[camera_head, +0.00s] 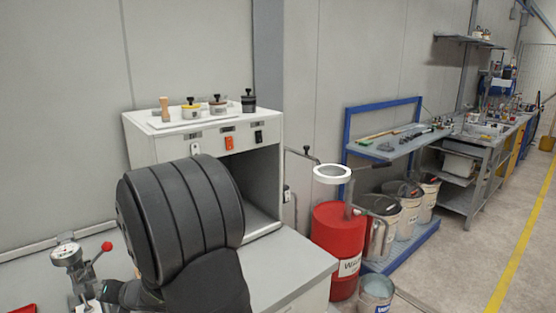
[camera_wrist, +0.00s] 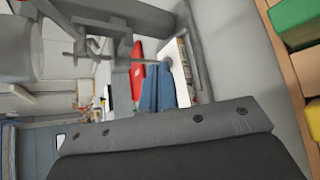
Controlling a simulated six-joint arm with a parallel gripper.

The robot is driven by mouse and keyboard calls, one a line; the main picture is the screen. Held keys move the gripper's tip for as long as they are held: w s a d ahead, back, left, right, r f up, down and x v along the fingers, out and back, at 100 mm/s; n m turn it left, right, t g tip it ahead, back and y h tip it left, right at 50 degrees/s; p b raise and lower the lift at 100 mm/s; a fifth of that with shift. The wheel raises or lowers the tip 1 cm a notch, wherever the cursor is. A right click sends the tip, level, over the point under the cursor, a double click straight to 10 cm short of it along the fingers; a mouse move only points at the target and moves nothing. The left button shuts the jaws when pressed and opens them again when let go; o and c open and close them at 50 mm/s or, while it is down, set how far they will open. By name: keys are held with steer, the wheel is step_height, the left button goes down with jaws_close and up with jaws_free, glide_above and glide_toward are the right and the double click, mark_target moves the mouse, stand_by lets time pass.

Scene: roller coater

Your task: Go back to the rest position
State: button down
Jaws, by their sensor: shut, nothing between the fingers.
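My gripper (camera_wrist: 170,132) shows in the wrist view as a dark body with a grey bolted strip across the bottom. It is shut, with nothing held. In the head view my dark, ribbed arm fills the lower left in front of the white cabinet, and the gripper's fingertips cannot be made out there. The rest position itself has no visible mark.
A white open-fronted cabinet (camera_head: 178,149) stands behind my arm, with several small pots on top. A dial gauge stand (camera_head: 68,256) with a red-knobbed lever is at lower left. A red drum (camera_head: 337,235) stands right of the grey bench (camera_head: 290,268). The floor at right is clear.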

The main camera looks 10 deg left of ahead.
steer(key=shift+v, duration=2.95)
steer(key=c, duration=2.1)
jaws_free()
steer(key=o, duration=1.8)
steer(key=shift+s+n, duration=0.15)
steer(key=shift+n, duration=0.15)
steer(key=o, duration=0.3)
steer(key=s+d+n+h, duration=0.1)
steer(key=n, duration=0.2)
steer(key=s+f+n, duration=0.1)
steer(key=s+n, duration=0.1)
steer(key=n, duration=0.1)
steer(key=s+d+f+n+h, duration=0.1)
steer(key=n, duration=0.2)
steer(key=shift+s+d+g+h, duration=0.3)
steer(key=shift+s+g, duration=0.1)
steer(key=s+d+r+n+t+y, duration=0.1)
steer(key=s+d+r+n+t, duration=0.2)
steer(key=n, duration=1.4)
steer(key=s+d+r+n+t, duration=0.1)
steer(key=s+r+n, duration=0.25)
steer(key=n, duration=1.35)
steer(key=r+x, duration=0.1)
steer(key=x, duration=0.8)
steer(key=shift+w+a, duration=0.3)
steer(key=shift+a, duration=0.15)
